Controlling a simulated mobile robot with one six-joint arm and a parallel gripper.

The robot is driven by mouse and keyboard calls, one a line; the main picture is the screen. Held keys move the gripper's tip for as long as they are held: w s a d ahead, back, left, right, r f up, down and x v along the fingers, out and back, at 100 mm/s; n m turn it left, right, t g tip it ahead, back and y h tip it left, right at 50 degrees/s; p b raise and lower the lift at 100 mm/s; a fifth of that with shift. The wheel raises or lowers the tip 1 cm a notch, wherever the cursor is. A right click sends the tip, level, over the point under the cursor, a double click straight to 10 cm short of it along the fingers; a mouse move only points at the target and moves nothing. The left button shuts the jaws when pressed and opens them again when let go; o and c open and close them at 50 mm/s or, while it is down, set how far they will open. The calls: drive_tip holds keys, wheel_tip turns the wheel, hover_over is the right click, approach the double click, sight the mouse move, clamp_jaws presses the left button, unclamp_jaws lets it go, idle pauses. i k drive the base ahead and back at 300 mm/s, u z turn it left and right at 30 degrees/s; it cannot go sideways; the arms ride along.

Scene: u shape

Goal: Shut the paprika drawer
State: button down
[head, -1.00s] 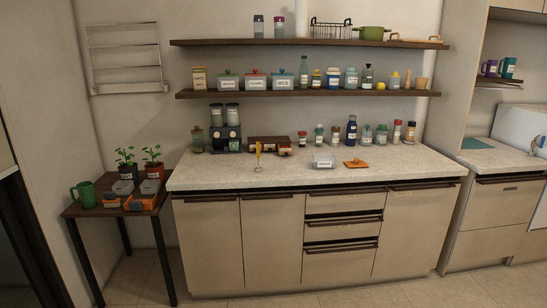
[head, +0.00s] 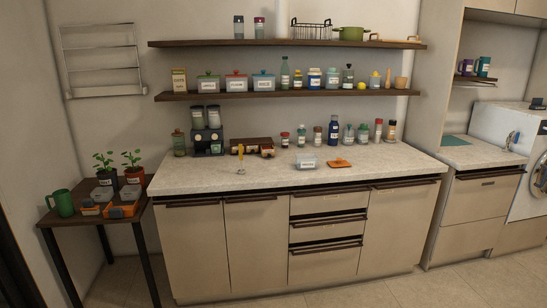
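A low brown box (head: 246,144) stands at the back of the worktop, left of the middle. It looks like a small drawer unit. A brown part with a pale label (head: 267,152) juts forward at its right end, like a pulled-out drawer. The label is too small to read, so I cannot confirm it is paprika. Below the worktop are three stacked drawers: top (head: 328,204), middle (head: 328,229) and bottom (head: 325,265). Each has a dark bar along its upper edge. My gripper is not in view.
The worktop (head: 390,160) holds a yellow-handled whisk (head: 240,156), a clear labelled container (head: 307,162), an orange item (head: 340,163) and several jars at the back. A small dark table (head: 115,222) stands left, a washing machine (head: 515,150) right. Floor shows in front.

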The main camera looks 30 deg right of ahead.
sight(268, 151)
drive_tip(key=i, duration=0.95)
drive_tip(key=u, duration=0.05)
